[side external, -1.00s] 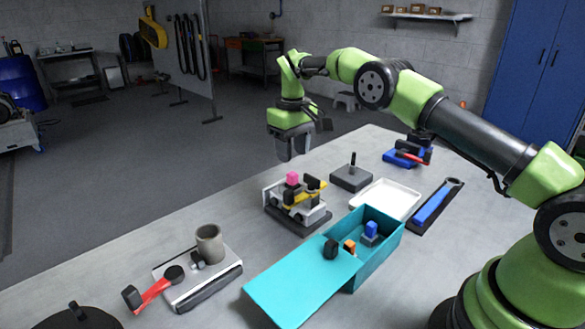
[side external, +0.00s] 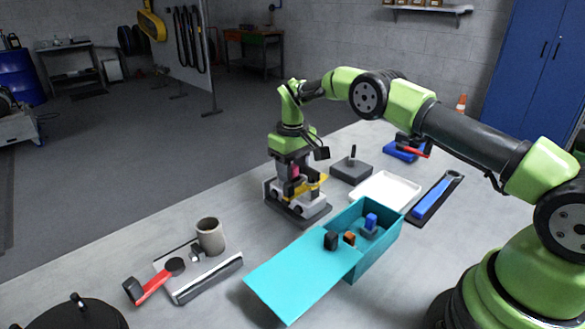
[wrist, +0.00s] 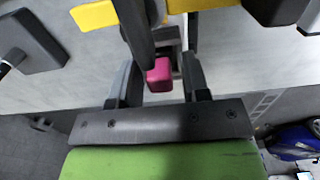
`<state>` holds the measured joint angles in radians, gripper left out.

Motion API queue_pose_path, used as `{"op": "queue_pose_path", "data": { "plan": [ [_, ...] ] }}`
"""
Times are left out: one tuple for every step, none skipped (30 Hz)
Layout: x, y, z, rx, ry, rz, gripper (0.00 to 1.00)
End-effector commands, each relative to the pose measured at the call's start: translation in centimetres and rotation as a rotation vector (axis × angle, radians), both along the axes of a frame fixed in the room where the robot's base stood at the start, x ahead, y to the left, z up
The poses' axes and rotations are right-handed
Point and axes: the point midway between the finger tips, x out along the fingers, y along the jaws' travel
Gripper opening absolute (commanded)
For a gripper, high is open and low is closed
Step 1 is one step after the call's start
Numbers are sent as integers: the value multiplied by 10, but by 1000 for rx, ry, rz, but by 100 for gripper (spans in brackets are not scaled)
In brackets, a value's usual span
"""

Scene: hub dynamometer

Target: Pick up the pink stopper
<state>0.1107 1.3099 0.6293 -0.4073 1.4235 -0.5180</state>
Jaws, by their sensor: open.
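The pink stopper (side external: 295,171) sits on top of the grey and white fixture (side external: 303,207) with yellow parts. My gripper (side external: 290,178) is lowered over it, fingers pointing down. In the wrist view the pink stopper (wrist: 159,75) lies between the two spread dark fingers of my gripper (wrist: 160,80), with a visible gap on each side. The gripper is open. Part of the stopper is hidden by a finger in the side view, and a dark bar stands just beyond it in the wrist view.
A yellow piece (side external: 318,181) is close to the fingers on the fixture. A teal box (side external: 375,262) with its lid, a white tray (side external: 385,190) and a grey block with a peg (side external: 350,171) stand nearby. A grey cup (side external: 210,236) is at left.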

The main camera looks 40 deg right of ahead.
Motion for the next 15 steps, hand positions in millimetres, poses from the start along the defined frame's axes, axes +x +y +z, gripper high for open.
{"op": "queue_pose_path", "data": {
  "plan": [
    [0,0,0,0,0,0,38],
    [0,0,0,0,0,0,31],
    [0,0,0,0,0,0,22],
    [0,0,0,0,0,0,15],
    [0,0,0,0,0,0,8],
    [0,0,0,0,0,0,8],
    [0,0,0,0,0,0,8],
    [0,0,0,0,0,0,8],
    [0,0,1,0,-1,0,8],
    [0,0,2,0,-1,0,8],
    [0,0,3,0,-1,0,8],
    [0,0,5,-1,-2,0,8],
    [0,0,7,-1,-2,0,8],
    [1,0,9,0,-2,0,8],
    [0,0,11,0,-2,-1,8]
  ]
}}
